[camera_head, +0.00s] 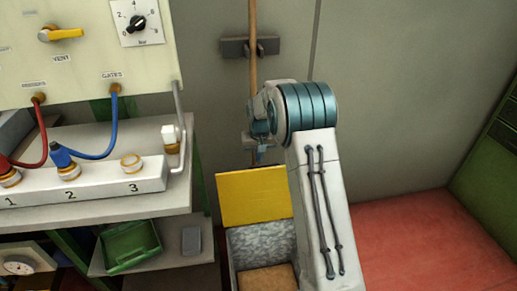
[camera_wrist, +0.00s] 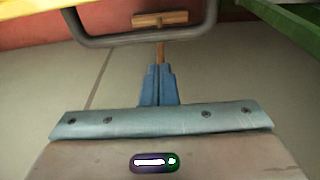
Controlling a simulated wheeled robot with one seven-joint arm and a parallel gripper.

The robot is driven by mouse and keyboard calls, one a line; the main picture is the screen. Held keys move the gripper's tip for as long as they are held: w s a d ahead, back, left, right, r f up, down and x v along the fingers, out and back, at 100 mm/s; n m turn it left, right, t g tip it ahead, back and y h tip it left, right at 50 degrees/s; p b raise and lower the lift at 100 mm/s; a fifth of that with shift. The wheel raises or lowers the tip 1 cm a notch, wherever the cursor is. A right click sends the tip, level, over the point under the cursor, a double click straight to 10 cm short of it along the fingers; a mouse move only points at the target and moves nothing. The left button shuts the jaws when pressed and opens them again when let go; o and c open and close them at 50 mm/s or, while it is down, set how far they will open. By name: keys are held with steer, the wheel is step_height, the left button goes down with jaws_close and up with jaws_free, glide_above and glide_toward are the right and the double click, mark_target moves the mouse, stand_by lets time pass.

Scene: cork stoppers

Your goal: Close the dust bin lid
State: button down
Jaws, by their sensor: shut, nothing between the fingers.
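The dust bin (camera_head: 262,248) stands on the floor at the bottom centre of the head view, its right side hidden by my arm. Its yellow lid (camera_head: 252,198) stands up at the back, so the bin is open and brown contents show inside. My gripper (camera_head: 262,156) is above the lid's top edge, partly hidden behind my arm. In the wrist view, its blue fingers (camera_wrist: 158,72) are together with nothing between them. A yellow edge (camera_wrist: 45,8) at the top left there is probably the lid. A bent grey bar (camera_wrist: 110,41) crosses near the fingertips; I cannot tell whether they touch.
A bench (camera_head: 150,208) with a numbered manifold (camera_head: 100,182) and hoses stands left of the bin. A green tray (camera_head: 130,243) sits on its lower shelf. A wooden pole (camera_head: 253,55) hangs in a wall holder behind my gripper. Red floor (camera_head: 410,235) is clear at right.

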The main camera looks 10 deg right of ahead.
steer(key=shift+s+r, duration=0.25)
steer(key=shift+s, duration=1)
steer(key=shift+s+b, duration=0.1)
steer(key=shift+b, duration=0.2)
